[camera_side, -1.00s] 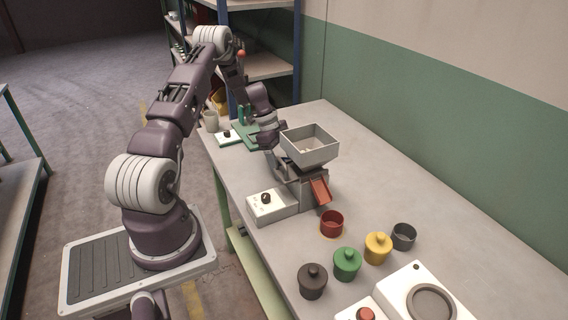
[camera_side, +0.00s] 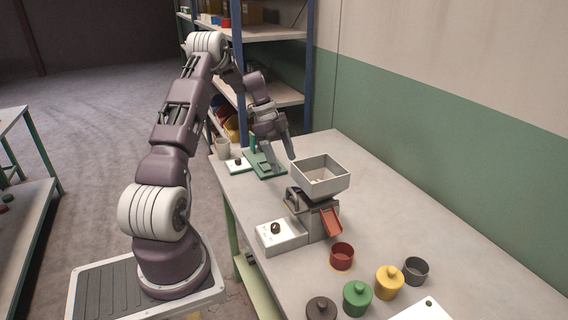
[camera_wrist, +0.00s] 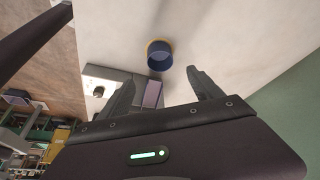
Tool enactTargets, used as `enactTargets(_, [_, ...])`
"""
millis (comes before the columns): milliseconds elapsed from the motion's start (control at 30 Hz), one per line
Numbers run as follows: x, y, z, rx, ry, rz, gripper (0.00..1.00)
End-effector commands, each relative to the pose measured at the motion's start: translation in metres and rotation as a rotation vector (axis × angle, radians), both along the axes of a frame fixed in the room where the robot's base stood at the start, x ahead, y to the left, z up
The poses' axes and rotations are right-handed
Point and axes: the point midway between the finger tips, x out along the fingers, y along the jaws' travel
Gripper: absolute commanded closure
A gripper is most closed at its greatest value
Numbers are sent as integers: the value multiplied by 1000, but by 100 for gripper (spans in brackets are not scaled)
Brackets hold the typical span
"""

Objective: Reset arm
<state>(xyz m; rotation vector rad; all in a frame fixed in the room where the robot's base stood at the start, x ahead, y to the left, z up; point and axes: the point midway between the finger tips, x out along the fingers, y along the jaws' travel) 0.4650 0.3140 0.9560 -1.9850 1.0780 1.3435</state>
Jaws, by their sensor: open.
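My gripper (camera_side: 280,160) is open and empty in the side view, above the table just behind and left of the grey hopper (camera_side: 320,188). Its fingers point down, apart from the hopper. In the wrist view my gripper (camera_wrist: 160,80) shows two spread fingers with nothing between them. My arm rises from its base at the left and bends over at the top.
A red chute (camera_side: 331,222) sits on the hopper's front, with a red cup (camera_side: 342,255) below. A white control box (camera_side: 281,237) stands left. Green (camera_side: 357,298), yellow (camera_side: 389,282) and dark lidded pots stand in front.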

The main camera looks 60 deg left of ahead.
Motion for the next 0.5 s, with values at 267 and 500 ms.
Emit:
enactTargets(267, [46, -37, 56, -214, -49, 459, 25])
enactTargets(500, [53, -176, 160, -267, 81, 748, 25])
